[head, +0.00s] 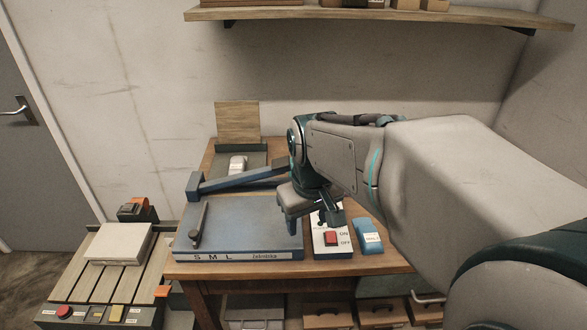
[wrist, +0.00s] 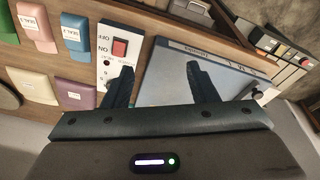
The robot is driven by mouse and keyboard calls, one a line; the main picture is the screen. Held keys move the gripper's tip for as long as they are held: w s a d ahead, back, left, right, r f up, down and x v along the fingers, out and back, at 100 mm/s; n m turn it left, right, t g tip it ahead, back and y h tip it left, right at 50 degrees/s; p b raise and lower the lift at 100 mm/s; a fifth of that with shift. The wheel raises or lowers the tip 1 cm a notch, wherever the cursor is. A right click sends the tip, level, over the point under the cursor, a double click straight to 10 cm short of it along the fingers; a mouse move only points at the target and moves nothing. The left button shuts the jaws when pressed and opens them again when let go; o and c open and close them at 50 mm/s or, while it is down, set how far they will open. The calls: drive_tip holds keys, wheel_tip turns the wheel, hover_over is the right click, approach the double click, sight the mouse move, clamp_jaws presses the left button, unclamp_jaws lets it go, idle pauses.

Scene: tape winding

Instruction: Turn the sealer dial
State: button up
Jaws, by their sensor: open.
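The blue sealer (head: 245,232) lies flat on the wooden table, with the letters S M L on its front edge and a dark lever-like piece at its left. It also shows in the wrist view (wrist: 170,85). Beside it is a white control panel (head: 319,243) with a red rocker switch (head: 331,238) marked ON and OFF. In the wrist view the panel (wrist: 104,70) shows small dark round parts below the switch (wrist: 120,47); my finger partly covers this area, and I cannot tell a dial's setting. My gripper (wrist: 160,68) is open and empty above the sealer and panel.
A slatted stand (head: 65,268) with a white box (head: 118,243) is at left. A shelf (head: 380,14) is above.

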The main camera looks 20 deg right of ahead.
drive_tip(key=w+d+f+n+g+p, duration=0.1)
drive_tip(key=w+d+n+p, duration=0.1)
drive_tip(key=w+d, duration=0.6)
drive_tip(key=w+d+n+g+p, duration=0.15)
drive_tip(key=w+d, duration=0.35)
drive_tip(key=w, duration=0.6)
drive_tip(key=shift+n, duration=0.45)
wheel_tip(320, 180, down, 14)
drive_tip(key=shift+s+d+r+p, duration=0.15)
drive_tip(key=shift+r+p, duration=0.1)
drive_tip(key=shift+p, duration=0.7)
drive_tip(key=c, duration=1)
